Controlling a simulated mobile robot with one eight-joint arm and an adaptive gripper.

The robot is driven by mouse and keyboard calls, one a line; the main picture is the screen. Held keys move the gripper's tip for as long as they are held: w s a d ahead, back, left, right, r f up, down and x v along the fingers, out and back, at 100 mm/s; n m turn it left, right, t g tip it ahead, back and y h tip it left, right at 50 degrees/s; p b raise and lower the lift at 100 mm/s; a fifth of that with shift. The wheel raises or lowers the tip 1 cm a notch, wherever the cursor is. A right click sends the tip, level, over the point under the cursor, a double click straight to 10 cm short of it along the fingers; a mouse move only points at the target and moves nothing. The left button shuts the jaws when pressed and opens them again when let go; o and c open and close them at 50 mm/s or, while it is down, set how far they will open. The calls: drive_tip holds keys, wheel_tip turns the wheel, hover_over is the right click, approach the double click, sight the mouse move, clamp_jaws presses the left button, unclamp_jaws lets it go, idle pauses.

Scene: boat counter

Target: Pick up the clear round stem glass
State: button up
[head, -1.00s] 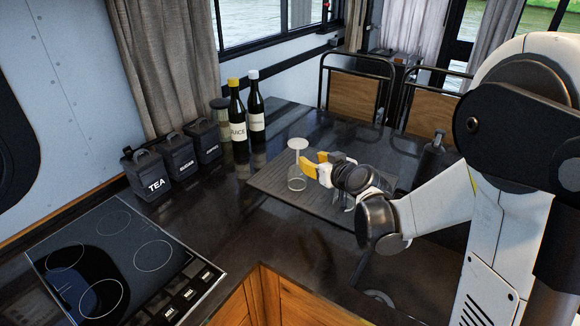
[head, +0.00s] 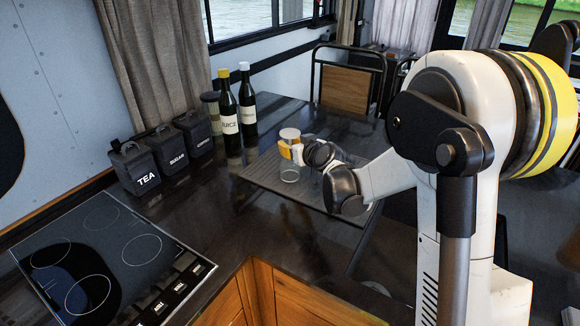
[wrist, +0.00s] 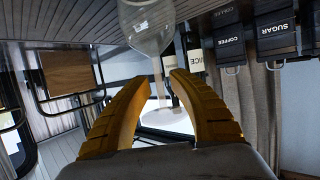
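The clear round stem glass (head: 290,173) stands upside down on the dark slatted tray (head: 262,176), its bowl down and its round foot on top. In the wrist view, which is inverted, the glass bowl (wrist: 150,27) is at the top, with the stem and pale foot below. My gripper (wrist: 156,86) is open, and the stem lies in line with the gap between its yellow fingers, with space visible on both sides. In the head view my gripper (head: 291,152) overlaps the stem just under the foot. Exact depth around the stem is hard to tell.
Two dark bottles (head: 229,112) (head: 247,101) and a jar (head: 211,112) stand behind the tray to the left. Black tea, sugar and coffee canisters (head: 135,168) line the wall. A hob (head: 110,262) is at front left. Chairs (head: 346,88) stand behind the counter.

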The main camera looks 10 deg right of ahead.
clamp_jaws()
